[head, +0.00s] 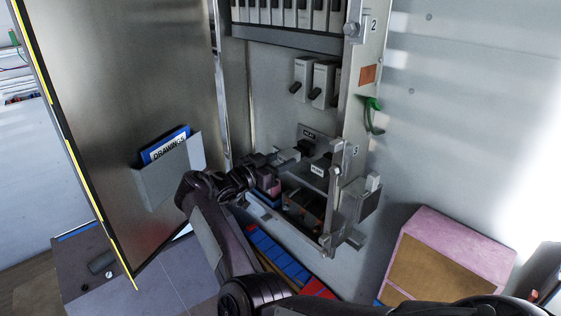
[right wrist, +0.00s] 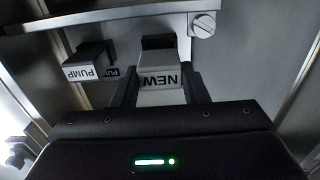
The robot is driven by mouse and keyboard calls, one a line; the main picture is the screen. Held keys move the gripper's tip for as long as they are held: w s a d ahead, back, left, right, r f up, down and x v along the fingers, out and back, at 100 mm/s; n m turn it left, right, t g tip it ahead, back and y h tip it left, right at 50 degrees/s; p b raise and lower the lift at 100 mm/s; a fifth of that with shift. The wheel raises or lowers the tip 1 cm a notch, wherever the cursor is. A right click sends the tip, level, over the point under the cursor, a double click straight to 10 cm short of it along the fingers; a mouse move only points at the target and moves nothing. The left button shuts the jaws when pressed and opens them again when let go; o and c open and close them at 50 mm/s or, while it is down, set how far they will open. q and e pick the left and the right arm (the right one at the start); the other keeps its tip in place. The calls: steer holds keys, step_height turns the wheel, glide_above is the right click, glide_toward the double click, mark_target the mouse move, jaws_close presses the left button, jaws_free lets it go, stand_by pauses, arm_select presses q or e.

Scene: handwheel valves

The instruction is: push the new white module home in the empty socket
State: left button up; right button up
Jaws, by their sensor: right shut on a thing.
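The new white module (right wrist: 160,82), marked NEW, is between the two fingers of my right gripper (right wrist: 160,92) in the right wrist view. My right gripper (head: 285,160) is shut on it inside the cabinet in the head view, where the pale module (head: 289,156) is partly hidden by the gripper. A black socket (right wrist: 157,42) lies at the module's far end; in the head view a black block (head: 306,147) sits there, below a HEAT label (head: 310,133). The module lines up with the socket, but I cannot tell how deep it sits. My left gripper is not in view.
A PUMP module (right wrist: 90,66) stands beside the held one, close to a finger; it also shows in the head view (head: 320,169). A metal strip (right wrist: 110,14) with a screw runs behind. The open cabinet door (head: 130,100) stands left, and a cabinet side post (head: 345,130) right.

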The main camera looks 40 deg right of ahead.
steer(key=shift+w+d+b, duration=0.1)
steer(key=shift+d+b, duration=0.25)
steer(key=shift+d, duration=1.15)
steer(key=o, duration=1.1)
steer(key=shift+o, duration=0.2)
steer(key=shift+a, duration=0.1)
steer(key=shift+a+f, duration=0.1)
steer(key=shift+a, duration=0.15)
steer(key=a+b, duration=0.1)
steer(key=a, duration=0.2)
steer(key=a+b, duration=0.2)
steer(key=a, duration=0.1)
steer(key=shift+s+a, duration=0.2)
steer(key=shift+a, duration=0.05)
steer(key=shift+s+a+b, duration=0.1)
steer(key=shift+a+b, duration=0.2)
